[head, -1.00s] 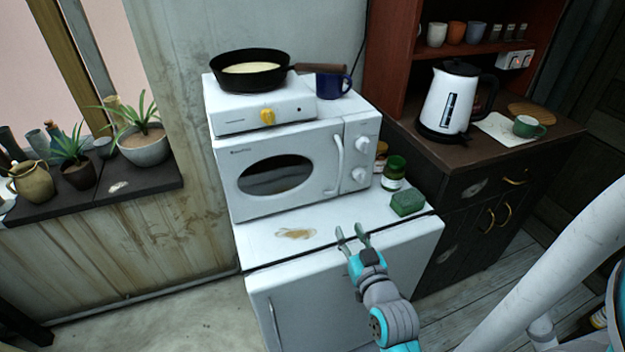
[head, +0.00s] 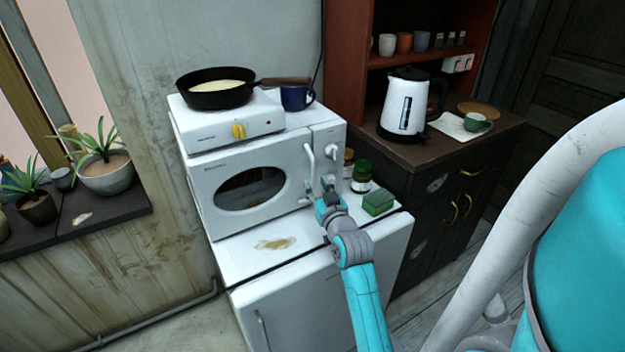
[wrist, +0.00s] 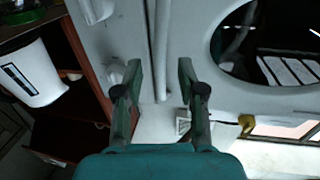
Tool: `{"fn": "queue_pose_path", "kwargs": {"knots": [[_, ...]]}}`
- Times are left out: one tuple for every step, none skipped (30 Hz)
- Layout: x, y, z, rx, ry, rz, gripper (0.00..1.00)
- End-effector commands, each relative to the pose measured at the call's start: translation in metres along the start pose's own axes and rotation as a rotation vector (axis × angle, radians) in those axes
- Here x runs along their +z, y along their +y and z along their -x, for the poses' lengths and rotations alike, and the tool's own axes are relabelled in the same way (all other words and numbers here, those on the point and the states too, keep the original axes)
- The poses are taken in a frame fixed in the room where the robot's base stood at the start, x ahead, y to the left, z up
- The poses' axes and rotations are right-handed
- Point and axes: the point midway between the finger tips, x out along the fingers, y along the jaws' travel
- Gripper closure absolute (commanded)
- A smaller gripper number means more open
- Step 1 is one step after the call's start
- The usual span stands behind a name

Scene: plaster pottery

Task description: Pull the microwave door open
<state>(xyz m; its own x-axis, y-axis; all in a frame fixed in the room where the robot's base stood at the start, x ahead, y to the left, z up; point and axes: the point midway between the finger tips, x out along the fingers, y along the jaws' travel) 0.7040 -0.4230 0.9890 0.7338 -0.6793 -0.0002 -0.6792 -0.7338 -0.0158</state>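The white microwave (head: 225,222) stands on a low white cabinet, its door (head: 290,160) with an oval dark window shut. The door's vertical white handle (head: 310,165) is on the door's right side. My gripper (head: 319,188) is at the lower part of the handle in the head view. In the wrist view my gripper (wrist: 160,80) is open, with one finger on each side of the handle (wrist: 160,40). Neither finger clearly touches it. The oval window (wrist: 285,70) shows at the right and a control knob (wrist: 116,72) at the left.
A hotplate (head: 200,135) with a frying pan (head: 222,100) and a blue mug (head: 294,98) sit on the microwave. A green sponge (head: 378,203) and jars (head: 362,175) stand right of it. A kettle (head: 403,105) is on the dark cabinet.

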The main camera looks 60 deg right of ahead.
Motion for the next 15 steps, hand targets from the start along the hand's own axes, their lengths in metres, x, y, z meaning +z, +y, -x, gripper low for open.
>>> {"fn": "queue_pose_path", "kwargs": {"knots": [[-0.001, 0.0, -0.009, -0.001, 0.001, 0.0, 0.6], [-0.001, -0.001, -0.012, -0.001, 0.001, 0.0, 0.6], [0.0, -0.001, -0.018, -0.001, 0.001, 0.0, 0.6], [-0.001, -0.001, -0.021, -0.001, 0.001, 0.0, 0.6], [-0.001, -0.001, -0.024, -0.001, 0.001, -0.001, 0.6], [0.0, -0.001, -0.027, -0.001, 0.0, -0.001, 0.6], [0.0, -0.001, -0.029, -0.001, 0.0, -0.001, 0.6], [0.0, -0.001, -0.031, -0.001, 0.0, -0.001, 0.6], [0.0, -0.001, -0.033, -0.001, 0.001, -0.001, 0.6], [0.0, -0.001, -0.034, -0.001, 0.001, -0.001, 0.6], [0.0, -0.001, -0.035, -0.001, 0.001, -0.001, 0.6], [0.0, -0.001, -0.035, -0.001, 0.001, -0.001, 0.6], [0.0, -0.001, -0.036, -0.001, 0.001, -0.001, 0.6], [0.0, -0.001, -0.036, -0.001, 0.001, -0.001, 0.6], [0.0, -0.001, -0.036, -0.001, 0.0, -0.001, 0.6]]}}
